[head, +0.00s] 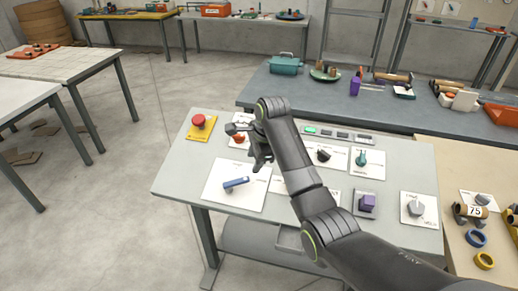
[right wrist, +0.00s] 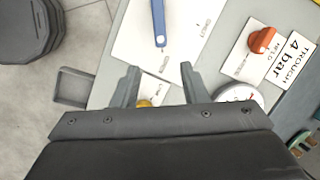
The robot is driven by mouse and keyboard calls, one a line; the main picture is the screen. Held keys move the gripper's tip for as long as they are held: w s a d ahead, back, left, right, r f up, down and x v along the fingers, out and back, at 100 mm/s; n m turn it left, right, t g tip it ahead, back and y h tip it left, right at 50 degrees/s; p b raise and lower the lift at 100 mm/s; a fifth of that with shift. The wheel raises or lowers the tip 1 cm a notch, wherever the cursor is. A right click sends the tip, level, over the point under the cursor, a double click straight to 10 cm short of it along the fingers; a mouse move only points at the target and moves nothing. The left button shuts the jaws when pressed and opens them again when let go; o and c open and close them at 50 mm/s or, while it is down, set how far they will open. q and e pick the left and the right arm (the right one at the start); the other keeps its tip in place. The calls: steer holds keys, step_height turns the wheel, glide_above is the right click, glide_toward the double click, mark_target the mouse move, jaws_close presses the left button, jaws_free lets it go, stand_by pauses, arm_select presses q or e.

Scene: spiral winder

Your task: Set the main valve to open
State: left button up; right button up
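A blue lever handle (head: 236,184) lies on a large white plate (head: 222,201) at the front left of the grey control table. It also shows at the top of the right wrist view (right wrist: 158,22). The print on the plate is too small to read, so I cannot confirm that this is the main valve. My right gripper (head: 258,160) hangs above the table, just behind and right of the lever, apart from it. In the right wrist view its two fingers (right wrist: 160,78) are spread with nothing held between them. My left gripper is not in view.
The table (head: 174,178) also carries a red button (head: 198,120) on yellow, an orange knob (right wrist: 262,40), a black knob (head: 323,155), a teal knob (head: 361,158), a purple block (head: 366,204) and a grey knob (head: 416,207). My right arm hides part of the middle.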

steer(key=v, duration=0.5)
steer(key=shift+r+b, duration=0.1)
steer(key=shift+b, duration=0.25)
